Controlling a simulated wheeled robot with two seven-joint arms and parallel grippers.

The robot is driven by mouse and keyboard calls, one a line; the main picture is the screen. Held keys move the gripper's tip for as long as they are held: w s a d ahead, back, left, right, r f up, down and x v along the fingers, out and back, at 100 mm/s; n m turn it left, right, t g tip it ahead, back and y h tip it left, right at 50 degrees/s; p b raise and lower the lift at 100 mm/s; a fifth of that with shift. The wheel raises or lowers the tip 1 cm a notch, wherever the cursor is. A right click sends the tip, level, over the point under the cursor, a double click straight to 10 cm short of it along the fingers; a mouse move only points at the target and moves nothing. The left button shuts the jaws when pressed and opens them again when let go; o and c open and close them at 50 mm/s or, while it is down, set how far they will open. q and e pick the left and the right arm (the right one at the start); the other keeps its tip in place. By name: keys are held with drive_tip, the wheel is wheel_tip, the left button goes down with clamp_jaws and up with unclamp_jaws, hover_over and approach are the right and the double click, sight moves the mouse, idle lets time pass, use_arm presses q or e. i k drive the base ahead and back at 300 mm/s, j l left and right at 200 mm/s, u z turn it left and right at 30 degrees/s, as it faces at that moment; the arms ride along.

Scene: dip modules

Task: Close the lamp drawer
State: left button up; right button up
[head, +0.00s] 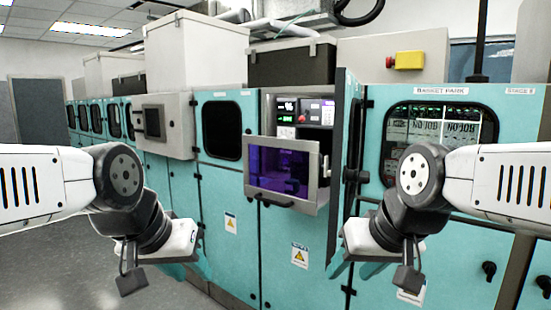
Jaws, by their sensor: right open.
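My right gripper (355,268) is low and right of the drawer, open and empty. Neither gripper touches the drawer.
A teal door (342,165) stands swung outward just right of the drawer. A control panel (305,111) with lit displays is above it. A grey box with a screen (166,125) projects from the machine at left. Grey floor (60,275) is clear at lower left.

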sight(311, 199)
drive_tip(key=k+z, duration=0.1)
drive_tip(key=z, duration=0.15)
drive_tip(key=i+l+u, duration=0.15)
drive_tip(key=i+l, duration=0.25)
drive_tip(key=i+l+u, duration=0.1)
drive_tip(key=i+l, duration=0.25)
drive_tip(key=l, duration=0.15)
